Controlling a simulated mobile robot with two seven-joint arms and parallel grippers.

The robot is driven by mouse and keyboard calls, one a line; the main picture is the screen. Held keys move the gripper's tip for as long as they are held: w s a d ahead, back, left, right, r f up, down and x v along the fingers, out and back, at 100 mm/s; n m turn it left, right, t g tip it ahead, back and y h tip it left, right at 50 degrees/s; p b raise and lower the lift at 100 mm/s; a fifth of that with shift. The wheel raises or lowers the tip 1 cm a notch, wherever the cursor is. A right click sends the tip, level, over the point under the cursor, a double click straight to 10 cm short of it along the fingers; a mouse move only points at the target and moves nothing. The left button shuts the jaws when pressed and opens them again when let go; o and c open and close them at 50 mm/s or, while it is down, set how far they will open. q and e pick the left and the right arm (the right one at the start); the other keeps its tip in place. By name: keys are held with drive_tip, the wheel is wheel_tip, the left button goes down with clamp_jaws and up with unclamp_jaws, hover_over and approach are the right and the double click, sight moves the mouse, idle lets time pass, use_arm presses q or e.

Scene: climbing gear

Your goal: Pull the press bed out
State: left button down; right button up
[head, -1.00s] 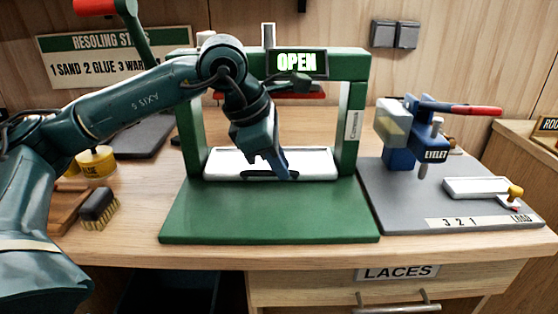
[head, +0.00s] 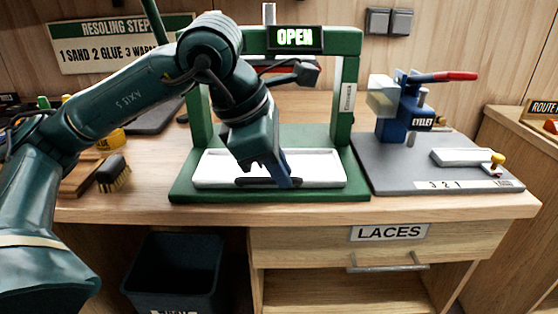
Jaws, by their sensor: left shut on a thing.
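The press is a green frame (head: 352,93) with a lit OPEN sign (head: 295,38) on its top bar, standing on a green base plate (head: 357,190). The press bed (head: 325,168) is a white tray lying on the base plate in front of the frame, near the plate's front edge. My left gripper (head: 273,180) points down at the tray's front side and is shut on the dark handle of the bed (head: 240,183). My arm hides part of the frame's left side and top. My right gripper is not in view.
A grey plate with the blue eyelet press (head: 397,125) stands at the right. A brush (head: 113,173) lies at the left. A dark bin (head: 175,270) stands under the bench, beside a drawer labelled LACES (head: 388,233). The bench's front edge is close to the base plate.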

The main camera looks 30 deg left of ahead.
use_arm(q)
drive_tip(key=shift+s+d, duration=0.55)
drive_tip(key=shift+s, duration=0.3)
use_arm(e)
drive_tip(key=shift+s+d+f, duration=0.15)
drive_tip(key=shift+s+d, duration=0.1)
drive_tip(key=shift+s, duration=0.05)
use_arm(q)
drive_tip(key=c, duration=1.5)
unclamp_jaws()
drive_tip(key=p+v, duration=0.2)
drive_tip(key=v, duration=1.1)
drive_tip(key=shift+a+r+p, duration=0.1)
drive_tip(key=shift+p, duration=0.2)
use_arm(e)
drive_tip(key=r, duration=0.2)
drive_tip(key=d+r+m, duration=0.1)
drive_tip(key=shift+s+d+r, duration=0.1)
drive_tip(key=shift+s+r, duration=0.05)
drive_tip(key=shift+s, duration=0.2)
